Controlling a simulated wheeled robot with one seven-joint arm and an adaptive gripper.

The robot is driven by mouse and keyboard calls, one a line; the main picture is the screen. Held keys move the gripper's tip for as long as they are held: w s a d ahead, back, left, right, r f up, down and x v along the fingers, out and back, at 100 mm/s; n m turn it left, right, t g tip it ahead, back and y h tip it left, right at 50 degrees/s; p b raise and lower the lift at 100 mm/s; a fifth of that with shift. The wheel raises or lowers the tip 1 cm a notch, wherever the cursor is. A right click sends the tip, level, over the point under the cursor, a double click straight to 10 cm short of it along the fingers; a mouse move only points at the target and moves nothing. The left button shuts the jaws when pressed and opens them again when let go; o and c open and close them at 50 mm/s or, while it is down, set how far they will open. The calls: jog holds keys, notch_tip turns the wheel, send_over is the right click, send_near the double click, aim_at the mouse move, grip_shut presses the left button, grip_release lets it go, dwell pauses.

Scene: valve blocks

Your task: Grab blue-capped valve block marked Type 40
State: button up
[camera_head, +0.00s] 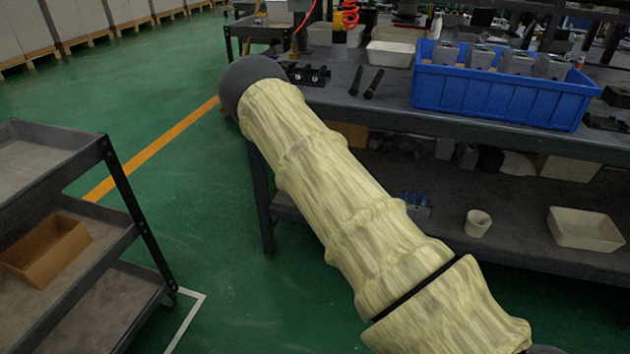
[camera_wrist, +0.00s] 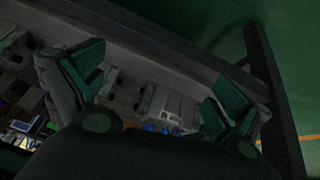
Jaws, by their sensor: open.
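A grey valve block with blue caps (camera_head: 416,206) sits on the lower shelf of the bench in the head view, partly covered by my arm. In the wrist view a grey valve block (camera_wrist: 166,106) with blue caps along its lower edge lies between the fingers of my gripper (camera_wrist: 156,84). It carries a dark marking, too small to read surely. My gripper is open, with one green-padded finger on each side and visible gaps to the block. Whether it is level with the block I cannot tell. My gripper does not show in the head view.
A blue crate (camera_head: 490,98) with several grey blocks stands on the bench top. A small cup (camera_head: 477,223) and a pale tray (camera_head: 585,230) are right of the valve block on the lower shelf. A dark bench leg (camera_wrist: 272,85) stands right in the wrist view. A shelf cart (camera_head: 120,195) is at left.

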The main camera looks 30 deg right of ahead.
jog(key=w+d+r+m+t+p, duration=0.1)
jog(key=w+d+r+p, duration=0.15)
jog(key=w+r, duration=0.9)
jog(key=shift+b+x, duration=1.95)
jog(key=shift+x, duration=3.05)
jog(key=shift+s+d, duration=0.1)
jog(key=c, duration=1.9)
jog(key=shift+r+m, duration=0.1)
jog(key=shift+m, duration=0.2)
jog(key=shift+c, duration=1.1)
jog(key=shift+r, duration=0.1)
